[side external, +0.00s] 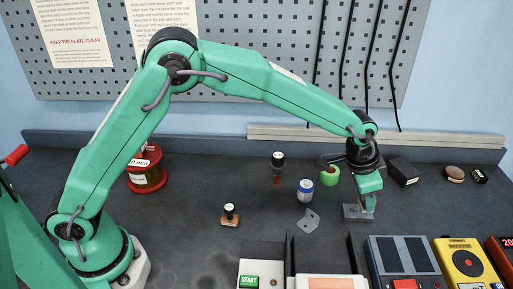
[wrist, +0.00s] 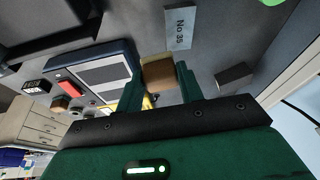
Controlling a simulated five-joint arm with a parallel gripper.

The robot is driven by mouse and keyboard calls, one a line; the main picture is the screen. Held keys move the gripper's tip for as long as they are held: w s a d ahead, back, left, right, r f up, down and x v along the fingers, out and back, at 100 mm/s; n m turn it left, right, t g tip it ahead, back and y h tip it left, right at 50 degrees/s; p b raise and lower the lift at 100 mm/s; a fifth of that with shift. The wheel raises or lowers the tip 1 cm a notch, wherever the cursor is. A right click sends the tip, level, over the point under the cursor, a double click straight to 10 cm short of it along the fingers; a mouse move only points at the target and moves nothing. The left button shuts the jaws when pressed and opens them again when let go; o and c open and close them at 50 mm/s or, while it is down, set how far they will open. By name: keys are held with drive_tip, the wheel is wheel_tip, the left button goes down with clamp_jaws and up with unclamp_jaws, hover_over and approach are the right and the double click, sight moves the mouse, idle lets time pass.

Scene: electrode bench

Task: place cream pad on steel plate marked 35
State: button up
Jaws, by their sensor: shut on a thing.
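My gripper (wrist: 160,66) is shut on a tan block with a lighter top edge, which I take to be the cream pad (wrist: 158,77). The steel plate marked 35 (wrist: 180,27) lies on the bench beyond the fingertips in the wrist view, its label "No 35" readable. In the side view my gripper (side external: 368,203) points down close to the plate (side external: 353,212), at its right part. The pad is mostly hidden there, and I cannot tell whether it touches the plate.
A green roll (side external: 329,175) and a blue-and-white jar (side external: 305,191) stand left of the plate. A dark box (side external: 403,171) is to the right. A grey device with a red button (side external: 400,262) and a yellow device (side external: 465,262) sit in front.

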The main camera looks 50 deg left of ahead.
drive_tip(key=w+a+f, duration=0.2)
drive_tip(key=w+f, duration=0.1)
drive_tip(key=w, duration=0.1)
drive_tip(key=shift+a, duration=0.4)
drive_tip(key=shift+f, duration=1.9)
drive_tip(key=shift+f, duration=0.1)
drive_tip(key=o, duration=1.1)
drive_tip(key=shift+c, duration=0.2)
drive_tip(key=v, duration=1.2)
drive_tip(key=shift+s, duration=0.1)
